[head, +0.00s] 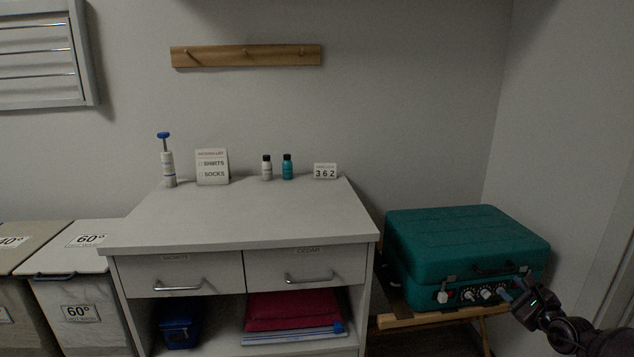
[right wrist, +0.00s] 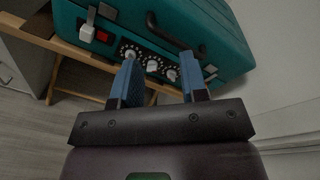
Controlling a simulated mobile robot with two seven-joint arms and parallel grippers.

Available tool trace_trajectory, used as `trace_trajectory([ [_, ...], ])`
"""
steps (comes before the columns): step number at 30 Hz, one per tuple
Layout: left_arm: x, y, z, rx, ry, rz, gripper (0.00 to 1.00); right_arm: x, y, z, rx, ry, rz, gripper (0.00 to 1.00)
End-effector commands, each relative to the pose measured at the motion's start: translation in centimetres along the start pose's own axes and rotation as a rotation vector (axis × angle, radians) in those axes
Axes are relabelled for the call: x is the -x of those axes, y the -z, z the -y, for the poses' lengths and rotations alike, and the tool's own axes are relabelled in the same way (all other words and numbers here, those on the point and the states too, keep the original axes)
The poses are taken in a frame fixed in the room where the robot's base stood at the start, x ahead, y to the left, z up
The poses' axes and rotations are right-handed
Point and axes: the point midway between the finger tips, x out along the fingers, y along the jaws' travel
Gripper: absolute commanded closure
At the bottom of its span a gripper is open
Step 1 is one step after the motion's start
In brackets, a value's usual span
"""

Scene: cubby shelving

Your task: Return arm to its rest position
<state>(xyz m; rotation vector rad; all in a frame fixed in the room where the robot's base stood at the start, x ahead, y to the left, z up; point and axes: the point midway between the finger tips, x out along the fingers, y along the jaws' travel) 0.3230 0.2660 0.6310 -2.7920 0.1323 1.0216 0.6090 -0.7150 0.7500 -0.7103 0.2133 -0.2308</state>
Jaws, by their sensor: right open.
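My right gripper (head: 514,292) is at the lower right of the head view, in front of the teal case (head: 465,240). In the right wrist view its two blue fingers (right wrist: 158,70) are apart with nothing between them. Behind them is the case's front (right wrist: 100,48), with several knobs, a red switch and a dark handle. In that view the fingertips overlap the knob panel; whether they touch it I cannot tell. My left gripper is in neither view.
The case stands on a wooden stand (head: 400,320). To its left is a white cabinet (head: 240,225) with two closed drawers, bottles and small signs on top, and folded red cloth (head: 290,310) below. Laundry bins (head: 80,285) stand at far left. A wall (head: 570,150) bounds the right side.

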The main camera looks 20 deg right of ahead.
Motion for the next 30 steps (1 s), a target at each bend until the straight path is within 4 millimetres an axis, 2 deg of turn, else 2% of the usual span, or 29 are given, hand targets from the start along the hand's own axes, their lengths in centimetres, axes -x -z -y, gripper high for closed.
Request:
trace_trajectory([
  [3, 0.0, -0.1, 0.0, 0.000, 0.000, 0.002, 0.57, 0.7, -1.6, -2.9, -0.349, -0.005, 0.021, 0.60],
  [7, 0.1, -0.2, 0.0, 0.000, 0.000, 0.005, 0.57, 2.2, -2.5, -6.4, -0.738, -0.016, 0.012, 0.60],
  [14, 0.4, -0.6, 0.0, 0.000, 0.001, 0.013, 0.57, 6.8, -3.0, -13.8, -1.422, -0.023, -0.088, 0.60],
  [23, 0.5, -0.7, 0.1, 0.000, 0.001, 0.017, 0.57, 15.8, -4.2, -24.1, -2.287, 0.066, -0.362, 0.60],
  [30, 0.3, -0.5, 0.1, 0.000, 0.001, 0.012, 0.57, 25.0, -7.5, -31.7, -2.908, 0.259, -0.676, 0.60],
])
